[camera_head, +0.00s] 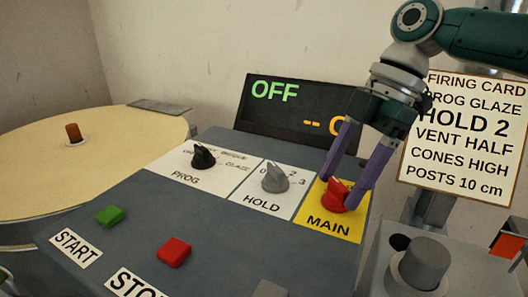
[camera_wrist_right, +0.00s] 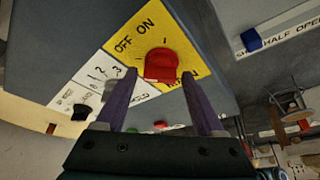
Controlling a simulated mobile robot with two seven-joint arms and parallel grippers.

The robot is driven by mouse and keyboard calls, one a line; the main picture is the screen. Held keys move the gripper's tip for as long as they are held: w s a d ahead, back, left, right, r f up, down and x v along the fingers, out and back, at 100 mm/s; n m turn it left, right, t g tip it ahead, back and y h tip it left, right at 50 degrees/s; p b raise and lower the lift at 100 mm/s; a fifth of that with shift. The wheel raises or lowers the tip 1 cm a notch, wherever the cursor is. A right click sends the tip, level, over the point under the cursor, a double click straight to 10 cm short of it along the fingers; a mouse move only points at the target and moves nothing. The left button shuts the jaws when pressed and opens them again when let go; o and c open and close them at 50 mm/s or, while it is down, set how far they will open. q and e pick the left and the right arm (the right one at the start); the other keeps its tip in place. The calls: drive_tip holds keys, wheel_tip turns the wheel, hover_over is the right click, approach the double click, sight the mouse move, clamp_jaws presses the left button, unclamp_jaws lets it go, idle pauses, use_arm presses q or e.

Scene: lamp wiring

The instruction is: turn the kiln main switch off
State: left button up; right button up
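The red MAIN knob (camera_head: 335,196) sits on a yellow plate (camera_head: 318,222) at the right of the sloped kiln panel. In the right wrist view the knob (camera_wrist_right: 162,65) is below OFF and ON marks; I cannot tell which it points to. The display (camera_head: 300,108) reads OFF in green, with partly hidden orange characters. My right gripper (camera_head: 345,190) is open, its purple fingers reaching down on either side of the knob. The right wrist view shows the fingertips (camera_wrist_right: 159,74) apart, with small gaps beside the knob. My left gripper is not in view.
A grey HOLD knob (camera_head: 274,178) and black PROG knob (camera_head: 203,156) are left of MAIN. Green START (camera_head: 110,215) and red stop (camera_head: 174,251) buttons are nearer. A firing card (camera_head: 463,140) stands right; a round lid (camera_head: 95,160) lies left.

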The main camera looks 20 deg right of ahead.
drive_tip(key=shift+o, duration=0.6)
drive_tip(key=shift+r, duration=0.1)
drive_tip(key=v, duration=1)
drive_tip(key=shift+s, duration=0.1)
